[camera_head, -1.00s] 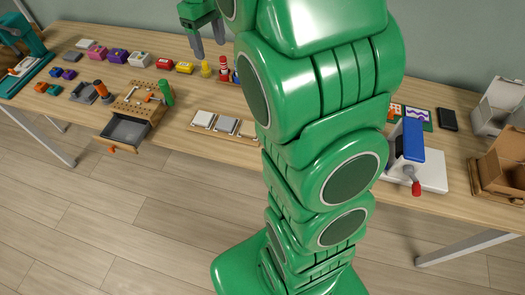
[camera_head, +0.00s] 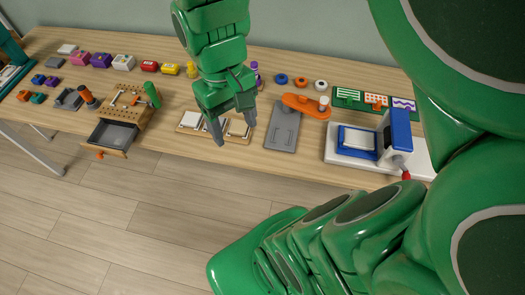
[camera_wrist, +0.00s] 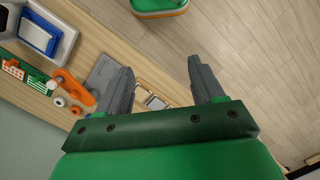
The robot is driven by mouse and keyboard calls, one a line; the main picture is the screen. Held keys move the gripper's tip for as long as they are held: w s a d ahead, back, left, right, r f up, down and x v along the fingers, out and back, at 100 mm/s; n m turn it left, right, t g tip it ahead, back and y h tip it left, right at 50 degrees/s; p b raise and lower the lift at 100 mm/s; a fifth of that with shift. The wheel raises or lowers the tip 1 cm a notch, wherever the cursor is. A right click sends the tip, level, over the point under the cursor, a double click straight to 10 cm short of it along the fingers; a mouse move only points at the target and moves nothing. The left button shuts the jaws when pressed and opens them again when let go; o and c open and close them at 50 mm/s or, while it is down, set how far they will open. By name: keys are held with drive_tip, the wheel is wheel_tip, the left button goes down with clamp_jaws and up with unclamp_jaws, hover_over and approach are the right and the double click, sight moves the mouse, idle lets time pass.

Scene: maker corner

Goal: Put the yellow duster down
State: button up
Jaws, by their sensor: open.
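I cannot make out for sure which thing is the yellow duster. A small yellow block (camera_head: 170,68) lies in the back row on the bench, and a yellow upright piece (camera_head: 191,69) stands just right of it. My gripper (camera_head: 234,124) is open and holds nothing. It points down above the low wooden tray (camera_head: 184,128) with flat pads, and hides part of it. In the wrist view my two fingers (camera_wrist: 161,66) are wide apart with nothing between them.
An open drawer (camera_head: 113,136) juts out under the pegged wooden block. Right of the gripper are a grey plate (camera_head: 283,128), an orange piece (camera_head: 304,105) and a blue and white press (camera_head: 397,135). Some bare bench shows in front of the tray.

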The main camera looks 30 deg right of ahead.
drive_tip(key=s+f+m, duration=0.1)
drive_tip(key=s, duration=0.6)
drive_tip(key=shift+f, duration=0.4)
drive_tip(key=shift+a, duration=0.1)
drive_tip(key=shift+o, duration=0.5)
